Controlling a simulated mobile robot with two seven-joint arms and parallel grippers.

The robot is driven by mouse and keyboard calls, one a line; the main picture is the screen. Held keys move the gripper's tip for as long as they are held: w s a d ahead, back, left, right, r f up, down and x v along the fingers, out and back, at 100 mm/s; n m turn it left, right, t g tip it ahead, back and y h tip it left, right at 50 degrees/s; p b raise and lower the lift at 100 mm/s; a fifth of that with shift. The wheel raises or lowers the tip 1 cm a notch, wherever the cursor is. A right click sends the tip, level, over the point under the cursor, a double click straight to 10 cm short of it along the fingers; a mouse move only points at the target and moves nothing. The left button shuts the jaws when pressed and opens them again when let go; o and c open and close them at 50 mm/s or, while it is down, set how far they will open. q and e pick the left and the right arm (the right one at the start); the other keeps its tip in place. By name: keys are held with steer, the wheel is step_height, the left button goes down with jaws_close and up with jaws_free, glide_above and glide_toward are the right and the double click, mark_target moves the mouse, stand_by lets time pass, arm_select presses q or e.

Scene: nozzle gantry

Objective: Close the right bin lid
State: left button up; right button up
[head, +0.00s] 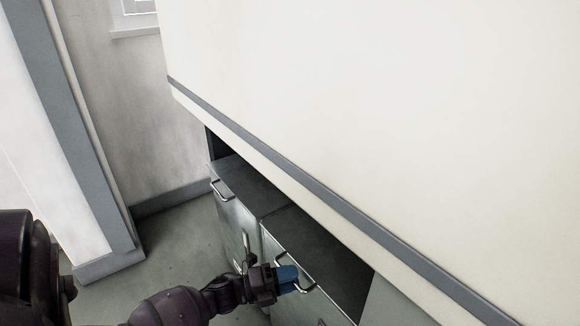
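Two grey metal bins stand side by side under a large white overhanging panel. The left bin (237,213) has a flat grey top and a bar handle (222,190) near its upper front edge. The right bin (345,292) shows a darker top surface, partly hidden by the panel; I cannot tell how its lid stands. My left gripper (287,279), with blue fingertips, is at the right bin's front, beside its bar handle (305,288). Whether its fingers touch or hold the handle is unclear. My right gripper is out of view.
The white panel (390,120) with a grey edge strip overhangs the bins and fills the upper right. A grey and white post (85,150) stands at the left. Bare floor (185,240) lies between the post and the bins.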

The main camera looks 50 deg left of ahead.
arm_select(q)
steer(key=shift+s+a, duration=0.3)
steer(key=shift+s, duration=0.15)
steer(key=p+v, duration=0.1)
steer(key=v, duration=0.8)
steer(key=shift+s, duration=0.35)
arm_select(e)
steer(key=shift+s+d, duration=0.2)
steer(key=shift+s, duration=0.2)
arm_select(q)
steer(key=shift+a+f, duration=0.1)
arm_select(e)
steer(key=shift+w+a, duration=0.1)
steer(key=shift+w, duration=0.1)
